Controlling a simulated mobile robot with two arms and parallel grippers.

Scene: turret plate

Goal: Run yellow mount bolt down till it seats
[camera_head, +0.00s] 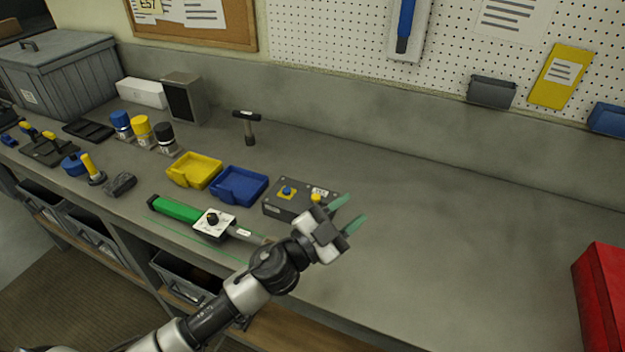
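A dark grey plate block (274,211) sits on the bench near the middle. A small yellow bolt head (316,197) shows at its right end, partly hidden behind my gripper, so I cannot tell how far down it sits. My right gripper is out of view.
A green-handled tool with a white plate (212,224) lies left of the block. Yellow (194,171) and blue (239,185) trays and a small hammer (247,127) are behind it. A red box (603,300) stands far right. The bench between is clear.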

